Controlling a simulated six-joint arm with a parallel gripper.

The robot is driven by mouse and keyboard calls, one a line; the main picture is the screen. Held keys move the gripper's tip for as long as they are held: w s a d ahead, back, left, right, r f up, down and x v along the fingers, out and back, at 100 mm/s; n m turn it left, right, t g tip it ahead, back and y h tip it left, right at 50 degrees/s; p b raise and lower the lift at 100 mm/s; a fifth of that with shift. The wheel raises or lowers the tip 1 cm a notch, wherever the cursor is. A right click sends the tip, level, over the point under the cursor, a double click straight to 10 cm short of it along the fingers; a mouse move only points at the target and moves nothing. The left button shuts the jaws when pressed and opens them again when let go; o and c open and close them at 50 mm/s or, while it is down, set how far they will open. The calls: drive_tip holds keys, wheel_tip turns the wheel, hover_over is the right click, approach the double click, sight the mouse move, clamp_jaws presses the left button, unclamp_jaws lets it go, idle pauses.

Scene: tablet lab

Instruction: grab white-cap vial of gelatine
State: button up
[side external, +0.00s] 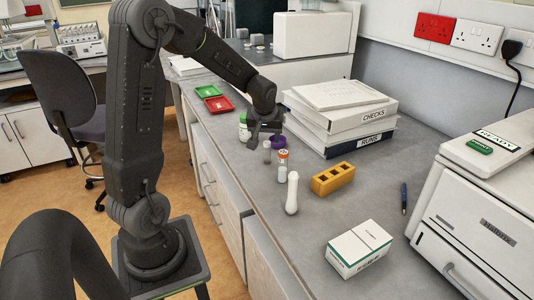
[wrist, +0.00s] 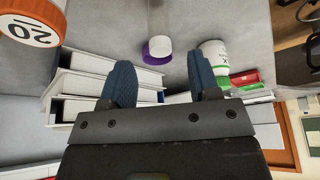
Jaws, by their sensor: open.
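The white-cap vial (side external: 267,152) stands upright on the grey bench in the side view, a small clear vial with a pale cap. In the wrist view its white cap (wrist: 160,46) shows ahead of the fingers, in front of a purple object, with the clear body toward the top edge. My gripper (side external: 264,137) is above and just behind the vial. In the wrist view its two blue fingers (wrist: 162,80) are apart with nothing between them. The vial's label cannot be read.
An orange-cap vial (side external: 283,165) and purple object (side external: 277,142) are close by. A green-cap white bottle (side external: 243,127) stands left. Binders (side external: 340,120) are stacked right. A white pestle-like item (side external: 292,193), yellow rack (side external: 332,178) and white box (side external: 359,249) are nearer the camera.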

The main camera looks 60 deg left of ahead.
sight(267, 143)
drive_tip(key=shift+x, duration=3.1)
drive_tip(key=shift+s+d, duration=0.1)
drive_tip(key=shift+s, duration=0.05)
drive_tip(key=c, duration=1)
